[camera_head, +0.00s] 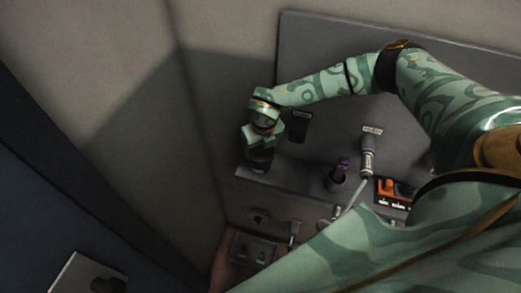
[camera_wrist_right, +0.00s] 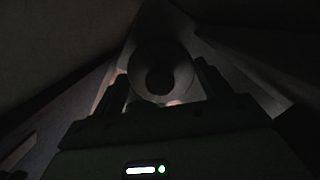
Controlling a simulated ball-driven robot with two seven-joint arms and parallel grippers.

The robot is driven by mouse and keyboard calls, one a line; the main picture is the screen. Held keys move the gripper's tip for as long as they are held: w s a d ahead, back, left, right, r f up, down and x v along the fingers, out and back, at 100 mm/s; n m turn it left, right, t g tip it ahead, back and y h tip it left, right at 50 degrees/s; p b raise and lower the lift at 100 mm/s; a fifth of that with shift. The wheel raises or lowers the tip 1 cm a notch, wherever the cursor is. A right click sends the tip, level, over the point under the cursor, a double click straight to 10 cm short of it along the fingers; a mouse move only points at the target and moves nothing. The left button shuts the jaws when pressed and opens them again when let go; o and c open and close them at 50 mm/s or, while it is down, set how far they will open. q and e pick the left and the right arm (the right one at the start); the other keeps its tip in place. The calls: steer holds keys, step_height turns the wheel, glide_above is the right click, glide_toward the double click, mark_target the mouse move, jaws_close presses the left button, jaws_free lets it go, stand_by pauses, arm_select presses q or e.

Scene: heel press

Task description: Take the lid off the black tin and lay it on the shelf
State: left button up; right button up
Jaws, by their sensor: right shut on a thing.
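My right gripper (camera_head: 262,146) points down at the left end of the grey shelf (camera_head: 300,187). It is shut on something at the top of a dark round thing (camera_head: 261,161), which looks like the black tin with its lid. The gripper hides most of the top, so I cannot tell whether lid and tin are apart. In the dark right wrist view, a round grey lid-like disc (camera_wrist_right: 143,72) with a darker centre shows between the fingers. My left gripper is not in view.
On the shelf, right of the tin, are a dark holder with a purple thing (camera_head: 341,170), a grey corded tool (camera_head: 367,160) and an orange-and-black box (camera_head: 388,187). A black item (camera_head: 299,126) is close behind my gripper. Some shelf is bare between tin and holder.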

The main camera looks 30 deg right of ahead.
steer(key=s+a+r+b, duration=0.1)
steer(key=s+a+r, duration=0.2)
steer(key=s+r, duration=0.7)
steer(key=s, duration=0.3)
steer(key=shift+s+r+b, duration=0.3)
